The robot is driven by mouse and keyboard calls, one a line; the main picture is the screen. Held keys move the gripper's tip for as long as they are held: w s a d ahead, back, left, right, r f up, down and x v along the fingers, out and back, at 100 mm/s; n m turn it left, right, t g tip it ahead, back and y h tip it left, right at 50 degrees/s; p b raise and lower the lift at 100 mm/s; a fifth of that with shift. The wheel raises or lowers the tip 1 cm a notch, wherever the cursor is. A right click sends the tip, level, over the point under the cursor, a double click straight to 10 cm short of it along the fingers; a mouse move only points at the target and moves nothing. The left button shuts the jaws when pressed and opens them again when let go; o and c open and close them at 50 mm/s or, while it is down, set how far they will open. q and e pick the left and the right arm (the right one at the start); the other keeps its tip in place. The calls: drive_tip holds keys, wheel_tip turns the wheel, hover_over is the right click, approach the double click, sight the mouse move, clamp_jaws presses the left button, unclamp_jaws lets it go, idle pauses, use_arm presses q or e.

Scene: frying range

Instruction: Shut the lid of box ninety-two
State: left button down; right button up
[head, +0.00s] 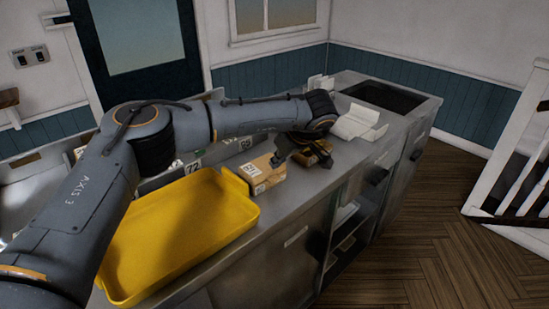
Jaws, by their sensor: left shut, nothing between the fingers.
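A tan box (268,175) stands on the steel counter just right of the yellow tray. The number on its white label is too small to read with certainty. Another number label (192,166) shows behind the tray and seems to end in 2; its box is mostly hidden. I cannot tell which box is ninety-two. My left gripper (283,158) is shut and empty, low over the counter at the right end of the tan box. I cannot tell whether it touches the box. My right gripper is not in view.
A large yellow tray (228,222) covers the near counter. A further label (245,143) shows behind my forearm. A white container with spread flaps (358,122) stands farther back, before a dark sink-like recess (385,97). The floor to the right is clear up to a white railing (512,140).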

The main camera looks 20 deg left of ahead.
sight(276, 178)
use_arm(q)
drive_tip(key=f, duration=0.1)
drive_tip(key=f+b, duration=0.1)
drive_tip(key=s+d+f+b, duration=0.1)
drive_tip(key=shift+s+d+f+t+y+b, duration=0.1)
drive_tip(key=shift+d+f+t+y+b, duration=0.15)
drive_tip(key=shift+f+t+y+b, duration=0.4)
drive_tip(key=shift+d+f+b, duration=0.1)
drive_tip(key=shift+f+b, duration=0.3)
drive_tip(key=shift+f, duration=0.15)
drive_tip(key=shift+f+g, duration=0.25)
drive_tip(key=shift+r, duration=0.15)
